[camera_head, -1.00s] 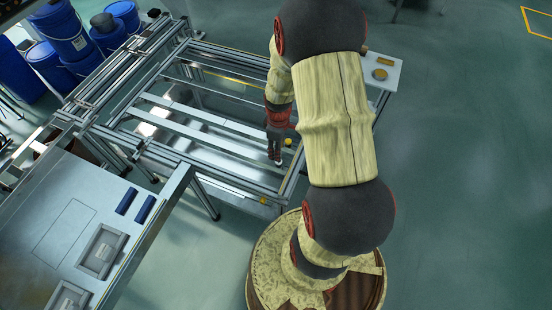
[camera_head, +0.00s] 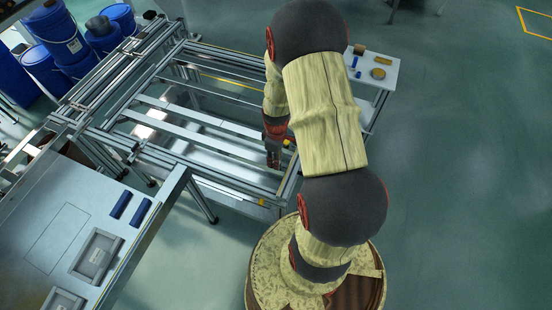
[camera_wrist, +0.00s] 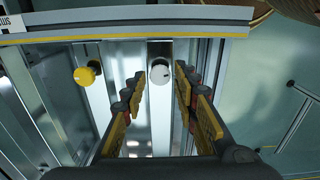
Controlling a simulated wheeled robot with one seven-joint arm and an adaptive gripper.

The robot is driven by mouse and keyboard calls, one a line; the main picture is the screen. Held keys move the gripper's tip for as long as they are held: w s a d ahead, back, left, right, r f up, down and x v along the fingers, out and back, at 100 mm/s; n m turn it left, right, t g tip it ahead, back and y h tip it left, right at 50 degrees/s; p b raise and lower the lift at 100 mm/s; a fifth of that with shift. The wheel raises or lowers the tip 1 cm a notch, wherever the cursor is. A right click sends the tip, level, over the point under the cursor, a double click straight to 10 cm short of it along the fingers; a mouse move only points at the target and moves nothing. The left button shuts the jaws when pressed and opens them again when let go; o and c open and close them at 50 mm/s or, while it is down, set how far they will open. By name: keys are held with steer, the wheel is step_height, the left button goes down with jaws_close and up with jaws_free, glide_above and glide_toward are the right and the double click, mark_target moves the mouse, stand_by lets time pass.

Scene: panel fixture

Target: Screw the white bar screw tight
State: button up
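The white bar screw (camera_wrist: 160,72) is a round white knob with a dark mark, near the top middle of the wrist view. It lies between and just beyond the fingertips of my gripper (camera_wrist: 160,83). The padded fingers are apart, with a gap on both sides of the knob and nothing held. A yellow screw (camera_wrist: 86,75) sits to the left of the left finger. In the head view my gripper (camera_head: 272,158) is over the right side of the metal frame. The white screw cannot be made out there.
A metal rail (camera_wrist: 120,27) with a yellow strip crosses the top of the wrist view. In the head view the open frame (camera_head: 200,115) has several crossbars. A small white table (camera_head: 385,68) with small items stands right of my arm. A bench (camera_head: 75,225) is at lower left.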

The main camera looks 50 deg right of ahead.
steer(key=c, duration=0.6)
jaws_close()
